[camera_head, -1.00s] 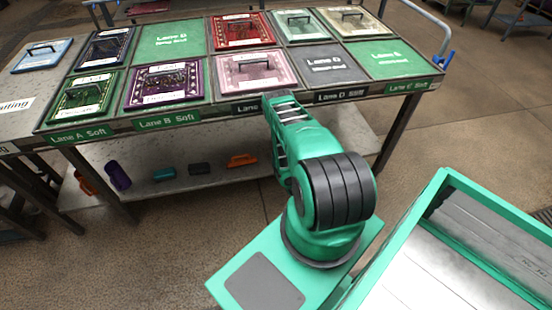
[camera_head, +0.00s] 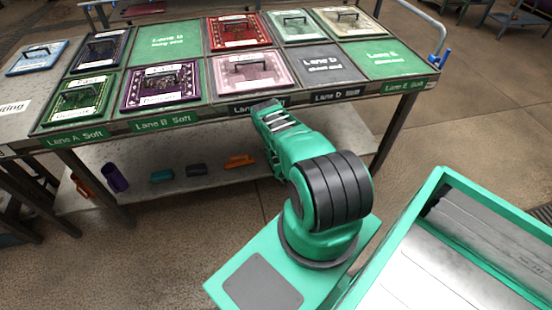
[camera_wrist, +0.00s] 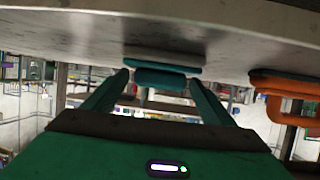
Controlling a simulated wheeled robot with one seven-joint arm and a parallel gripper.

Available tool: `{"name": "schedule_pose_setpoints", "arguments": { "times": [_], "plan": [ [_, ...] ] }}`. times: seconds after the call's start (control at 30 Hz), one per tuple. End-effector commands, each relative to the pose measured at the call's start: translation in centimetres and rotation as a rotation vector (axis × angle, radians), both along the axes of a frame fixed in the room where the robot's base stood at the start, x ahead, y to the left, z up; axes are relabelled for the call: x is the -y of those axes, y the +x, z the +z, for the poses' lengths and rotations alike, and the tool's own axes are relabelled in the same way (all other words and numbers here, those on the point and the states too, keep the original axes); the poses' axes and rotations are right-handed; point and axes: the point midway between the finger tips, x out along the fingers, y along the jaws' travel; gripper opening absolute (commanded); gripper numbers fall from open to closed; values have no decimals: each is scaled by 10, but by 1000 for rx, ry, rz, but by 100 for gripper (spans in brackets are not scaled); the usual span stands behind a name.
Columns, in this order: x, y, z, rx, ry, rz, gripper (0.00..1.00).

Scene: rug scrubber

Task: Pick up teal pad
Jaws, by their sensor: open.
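The teal pad (camera_head: 162,175) lies on the lower shelf of the table, left of a dark grey piece. In the wrist view, where the shelf appears overhead, the teal pad (camera_wrist: 165,76) has a flat plate against the shelf and a thicker block standing off it. My gripper (camera_wrist: 158,79) is open, its two fingers pointing toward the pad. The pad shows between the fingertips in the picture; I cannot tell whether it is physically between them. No contact is clear. The gripper cannot be made out in the head view.
An orange piece (camera_wrist: 288,92) is right of the pad in the wrist view. The lower shelf (camera_head: 205,187) also holds a dark grey piece (camera_head: 196,170) and a purple one (camera_head: 117,178). The tabletop edge (camera_head: 170,130) overhangs the shelf. A green-rimmed bin (camera_head: 432,190) stands at lower right.

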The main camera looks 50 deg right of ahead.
Motion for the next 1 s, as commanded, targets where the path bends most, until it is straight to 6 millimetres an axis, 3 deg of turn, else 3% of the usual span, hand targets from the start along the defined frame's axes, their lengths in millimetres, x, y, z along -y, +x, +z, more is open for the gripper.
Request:
{"name": "schedule_pose_setpoints", "arguments": {
  "times": [0.1,0.23,0.67,0.83,0.97,1.0],
  "plan": [
    [0,0,0,0,0,0,78],
    [0,0,0,0,0,0,50],
    [0,1,5,2,-1,1,50],
    [0,1,20,2,-1,1,50],
    [0,2,45,2,-1,0,50],
    [-10,-3,47,0,4,-2,50]
  ]
}}
